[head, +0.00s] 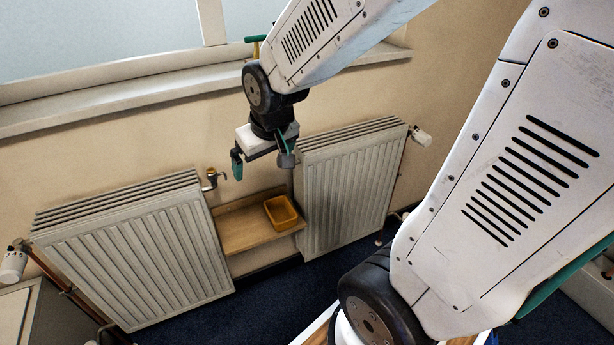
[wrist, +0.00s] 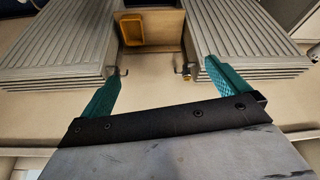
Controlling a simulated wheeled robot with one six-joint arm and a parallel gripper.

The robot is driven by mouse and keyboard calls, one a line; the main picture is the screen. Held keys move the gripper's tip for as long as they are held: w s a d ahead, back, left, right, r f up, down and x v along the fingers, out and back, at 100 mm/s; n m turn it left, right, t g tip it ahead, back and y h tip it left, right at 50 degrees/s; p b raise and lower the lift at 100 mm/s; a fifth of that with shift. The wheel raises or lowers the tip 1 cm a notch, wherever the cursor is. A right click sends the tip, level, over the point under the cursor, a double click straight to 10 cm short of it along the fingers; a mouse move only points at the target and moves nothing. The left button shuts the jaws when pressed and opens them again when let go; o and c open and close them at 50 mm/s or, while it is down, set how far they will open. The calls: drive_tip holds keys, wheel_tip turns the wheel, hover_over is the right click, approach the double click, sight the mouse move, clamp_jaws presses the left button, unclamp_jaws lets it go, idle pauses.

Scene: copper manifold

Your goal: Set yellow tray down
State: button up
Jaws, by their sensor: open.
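The yellow tray (head: 281,213) sits on a wooden shelf (head: 243,228) between two radiators, toward the shelf's right end. It also shows in the wrist view (wrist: 129,30), upper middle, on the shelf. My gripper (head: 262,170) is above the shelf, apart from the tray. In the wrist view my gripper (wrist: 160,84) has its two green fingers wide apart with nothing between them. The tray's inside looks empty in the head view.
A radiator (head: 140,255) stands left of the shelf and another radiator (head: 348,190) stands right. The window sill (head: 120,100) runs above. Blue carpet (head: 265,300) lies below.

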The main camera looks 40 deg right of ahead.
drive_tip(key=s+a+r+g, duration=0.1)
drive_tip(key=s+r, duration=0.3)
drive_tip(key=s, duration=0.5)
drive_tip(key=s+a+r+g, duration=0.2)
drive_tip(key=s+a+r, duration=0.1)
drive_tip(key=s, duration=0.6)
drive_tip(key=shift+a+r+n+y, duration=0.2)
drive_tip(key=shift+r+n+y, duration=0.2)
drive_tip(key=shift+r, duration=0.3)
